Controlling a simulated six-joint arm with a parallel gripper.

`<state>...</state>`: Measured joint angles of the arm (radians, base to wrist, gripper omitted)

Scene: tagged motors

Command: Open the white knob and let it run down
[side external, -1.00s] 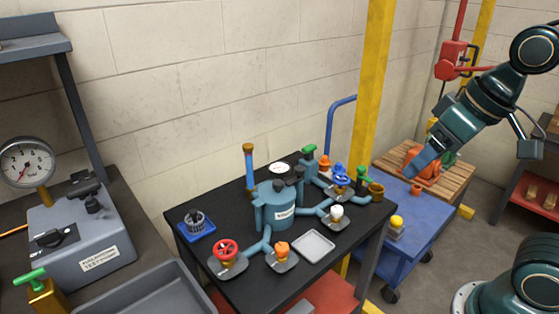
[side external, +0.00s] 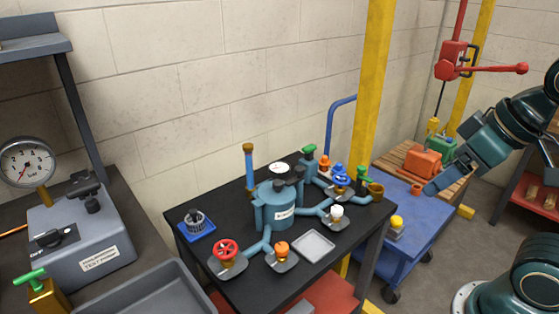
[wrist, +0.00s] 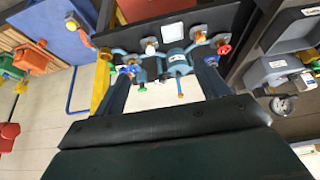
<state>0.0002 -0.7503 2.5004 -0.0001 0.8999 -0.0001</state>
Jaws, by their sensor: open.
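The white knob (side external: 337,212) sits on a short branch at the front right of the blue manifold (side external: 275,209), on the black table. In the wrist view the white knob (wrist: 150,49) shows small, with the manifold beyond the fingers. My gripper (side external: 431,189) is in the air above the blue cart's right side, well to the right of the knob and touching nothing I can see. In the wrist view my gripper (wrist: 163,74) has its two fingers spread apart with nothing between them.
A red handwheel (side external: 225,251), an orange knob (side external: 282,248), a blue handwheel (side external: 342,179) and a green knob (side external: 309,149) surround the manifold. A yellow post (side external: 371,80) stands behind the table.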

